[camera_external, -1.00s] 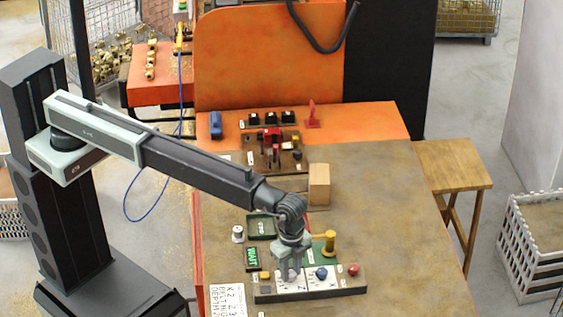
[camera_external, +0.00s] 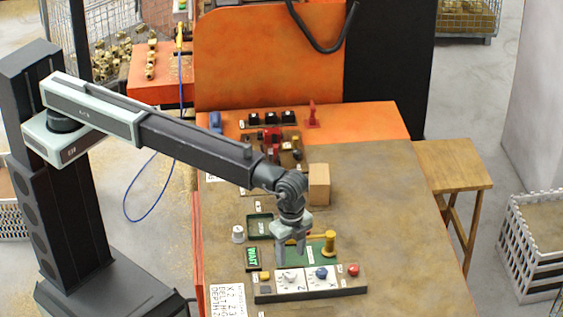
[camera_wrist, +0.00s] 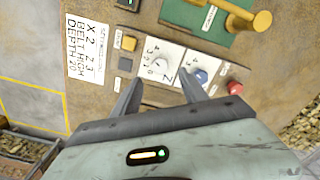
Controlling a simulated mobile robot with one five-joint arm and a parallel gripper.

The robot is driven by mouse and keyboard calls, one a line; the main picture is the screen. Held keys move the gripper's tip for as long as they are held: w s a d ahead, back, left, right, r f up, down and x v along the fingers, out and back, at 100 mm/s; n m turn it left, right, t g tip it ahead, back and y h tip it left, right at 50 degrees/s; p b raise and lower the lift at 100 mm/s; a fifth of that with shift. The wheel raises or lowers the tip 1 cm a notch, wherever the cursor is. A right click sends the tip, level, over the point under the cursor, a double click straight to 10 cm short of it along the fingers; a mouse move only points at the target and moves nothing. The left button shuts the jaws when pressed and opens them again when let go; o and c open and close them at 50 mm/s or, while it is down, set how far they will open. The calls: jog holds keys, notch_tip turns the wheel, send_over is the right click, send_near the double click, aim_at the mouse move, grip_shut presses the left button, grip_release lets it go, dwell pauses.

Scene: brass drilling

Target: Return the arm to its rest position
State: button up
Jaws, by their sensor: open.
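My arm reaches from its dark column at the left over the workbench (camera_external: 400,200). My gripper (camera_external: 292,256) points down above the control panel (camera_external: 340,284). It is open and empty, with a clear gap between its fingers (camera_wrist: 158,95) in the wrist view. Below it, the panel carries a white dial (camera_external: 289,276) labelled Z, a blue dial (camera_external: 321,273) labelled X, a red button (camera_external: 353,269) and a yellow button (camera_external: 265,276). The fingers appear to be apart from the dials.
A green plate with a yellow handle (camera_external: 330,242) lies just behind the panel. A wooden block (camera_external: 319,184) stands behind the gripper. A red-and-black fixture (camera_external: 272,142) is farther back. The bench's right side is clear. A blue cable (camera_external: 150,212) hangs beside my arm.

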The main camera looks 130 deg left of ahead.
jog(key=shift+r, duration=0.1)
dwell(0.3)
jog(key=s+d+f+n+b, duration=0.1)
jog(key=s+d, duration=0.2)
jog(key=s, duration=0.8)
jog(key=s+d+f+n+b, duration=0.1)
jog(key=s+d+b, duration=0.1)
jog(key=s, duration=1)
jog(key=s+d+f+n+b, duration=0.1)
jog(key=s+d, duration=0.4)
jog(key=s, duration=0.6)
jog(key=shift+s+f, duration=0.4)
jog(key=shift+f, duration=0.15)
